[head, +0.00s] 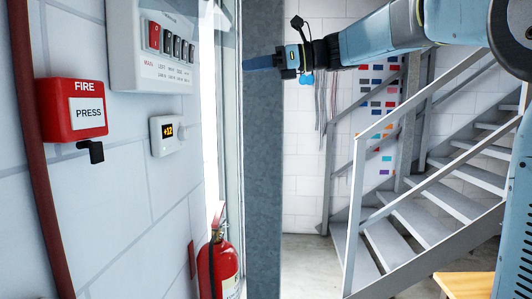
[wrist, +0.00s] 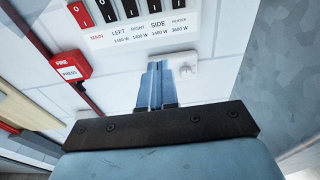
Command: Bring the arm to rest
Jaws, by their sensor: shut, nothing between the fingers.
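My arm reaches in from the upper right of the head view, stretched roughly level toward the left. My gripper (head: 250,63) is at its end, with blue fingers pointing left. It is in front of the grey post and to the right of the switch panel, with nothing held. In the wrist view my gripper (wrist: 156,66) shows its two blue fingers side by side and closed together. They point at the white wall below the switch panel. Whether the fingertips touch anything there cannot be told from the wrist view, but in the head view they look clear of the wall.
A switch panel (head: 135,70) with a red switch and several dark ones is on the left wall. A red fire button box (head: 60,124) and a small thermostat (head: 163,148) sit below it. A grey post (head: 262,190), extinguisher (head: 226,262) and stairs (head: 400,205) stand beyond.

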